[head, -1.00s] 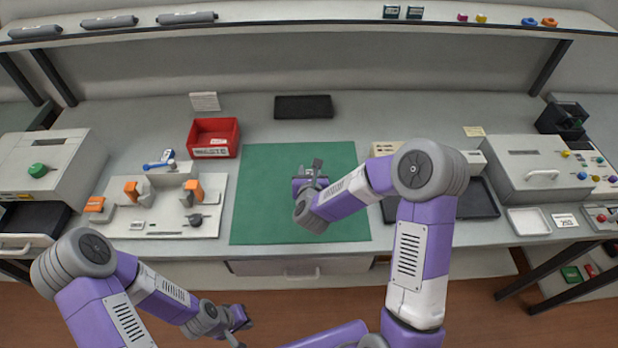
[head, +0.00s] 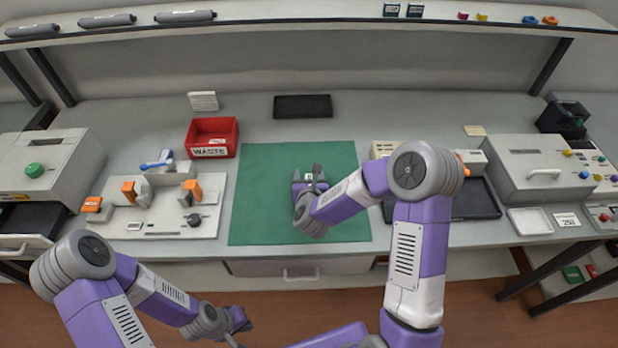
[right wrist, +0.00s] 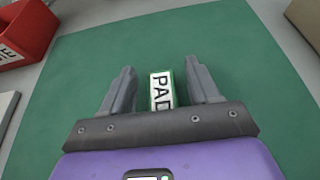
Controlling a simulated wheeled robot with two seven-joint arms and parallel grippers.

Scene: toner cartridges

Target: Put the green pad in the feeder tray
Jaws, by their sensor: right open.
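A small green pad (right wrist: 161,92) with a white "PAD" label lies on the green mat, between the fingers of my open right gripper (right wrist: 160,70). Gaps show on both sides, so the fingers are not closed on it. In the head view the pad (head: 309,177) shows small between the fingertips of the right gripper (head: 307,173). My left gripper (head: 239,324) hangs low in front of the bench; its jaws are too unclear to read. A dark pulled-out tray (head: 32,217) sits under the left machine; no label tells whether it is the feeder tray.
The green mat (head: 262,205) is otherwise clear. A red waste bin (head: 226,150) stands at its upper left, a fixture board (head: 160,228) at its left.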

